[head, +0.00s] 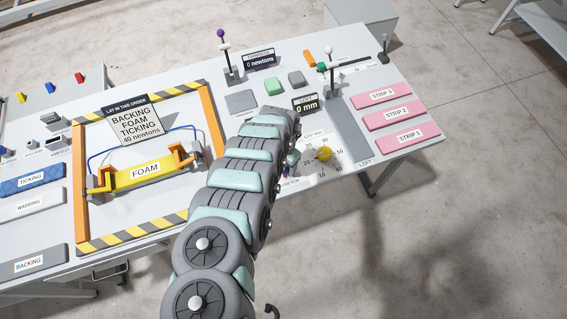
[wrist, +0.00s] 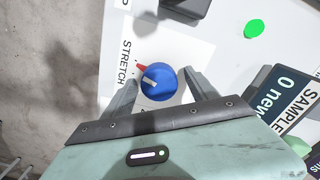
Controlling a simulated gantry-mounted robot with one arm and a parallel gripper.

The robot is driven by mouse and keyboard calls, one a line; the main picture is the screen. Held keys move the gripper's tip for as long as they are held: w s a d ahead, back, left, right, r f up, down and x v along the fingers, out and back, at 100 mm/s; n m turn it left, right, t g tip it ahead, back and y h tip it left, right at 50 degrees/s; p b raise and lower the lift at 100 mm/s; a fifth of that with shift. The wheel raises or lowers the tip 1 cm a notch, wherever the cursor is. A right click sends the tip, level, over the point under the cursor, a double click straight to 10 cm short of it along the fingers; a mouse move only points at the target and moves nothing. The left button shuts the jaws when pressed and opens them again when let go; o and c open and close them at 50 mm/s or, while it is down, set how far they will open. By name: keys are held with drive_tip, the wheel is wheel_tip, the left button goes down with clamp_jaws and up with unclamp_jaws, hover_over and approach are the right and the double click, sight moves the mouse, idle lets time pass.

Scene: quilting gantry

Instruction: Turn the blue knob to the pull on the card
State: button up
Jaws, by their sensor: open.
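The blue knob (wrist: 161,87) with a white pointer bar is in the middle of the wrist view, on a white plate lettered STRETCH (wrist: 126,62). A red mark (wrist: 141,67) lies just beyond its upper left edge, and the pointer slants toward the upper left. My gripper (wrist: 160,76) is open, with one finger on each side of the knob; I cannot tell whether they touch it. In the head view my arm hides most of the knob.
A yellow knob (head: 325,154) on a numbered dial sits right of my gripper. A display (head: 261,60) reads 0 newtons and a LOFT display (head: 305,104) reads 0 mm. Pink strips (head: 380,94) lie at the right.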

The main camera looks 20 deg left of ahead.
drive_tip(key=c, duration=1.4)
